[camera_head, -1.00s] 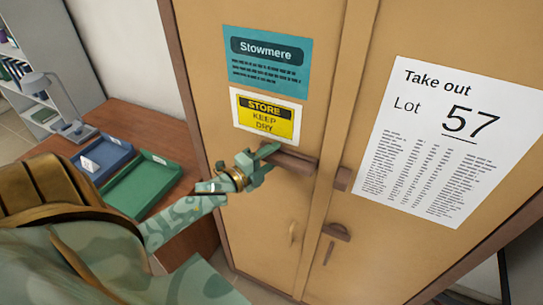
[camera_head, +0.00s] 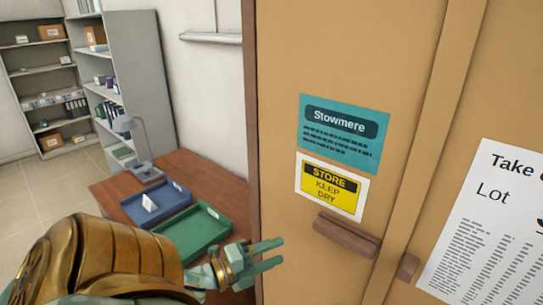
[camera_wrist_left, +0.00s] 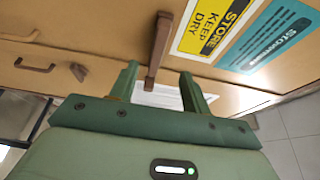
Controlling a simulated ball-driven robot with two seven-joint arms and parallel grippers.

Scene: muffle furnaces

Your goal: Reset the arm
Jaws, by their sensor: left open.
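My left gripper (camera_head: 268,256) is open and empty in front of the tan cabinet (camera_head: 290,50), to the left of and below the brown handle (camera_head: 346,236) on its door. In the left wrist view, its two green fingers (camera_wrist_left: 160,90) stand apart. The handle (camera_wrist_left: 158,50) shows beyond and between them there, and I see nothing held. My right gripper is not in view.
A wooden desk (camera_head: 108,188) beside the cabinet holds a green tray (camera_head: 200,235), a blue tray (camera_head: 160,205) and a grey lamp (camera_head: 135,135). Grey shelves (camera_head: 140,75) stand behind. Open floor (camera_head: 50,190) lies at the left.

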